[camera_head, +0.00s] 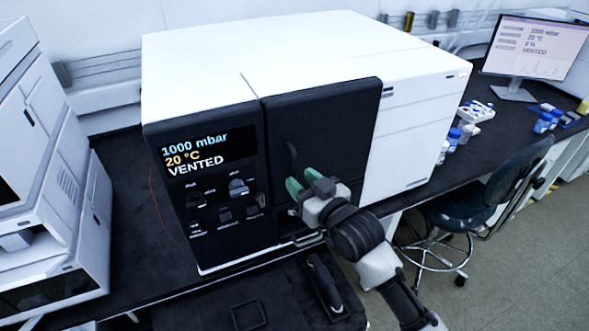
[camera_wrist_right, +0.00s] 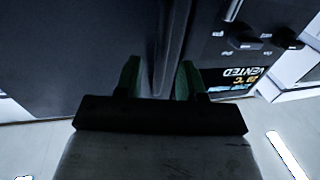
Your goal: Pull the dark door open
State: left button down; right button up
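The dark door (camera_head: 325,125) is on the front of a large white instrument (camera_head: 290,50), right of its display panel. It looks closed or nearly so; I cannot tell if it is slightly ajar. My right gripper (camera_head: 306,185), with green fingertips, is in front of the door's lower left part, just below the visible handle. In the right wrist view its fingers (camera_wrist_right: 158,80) are apart, with a dark vertical edge between or behind them; contact is unclear. My left gripper is not in view.
The display (camera_head: 208,148) reads 1000 mbar, 20 °C, VENTED, above several dark knobs. Another white instrument (camera_head: 50,180) stands at the left. A monitor (camera_head: 535,50) and small bottles are on the bench at the right. A dark chair (camera_head: 490,190) stands on the floor at the right.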

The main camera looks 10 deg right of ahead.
aim_at(296, 176)
jog(key=shift+x, duration=1.65)
grip_shut()
jog(key=shift+s, duration=0.1)
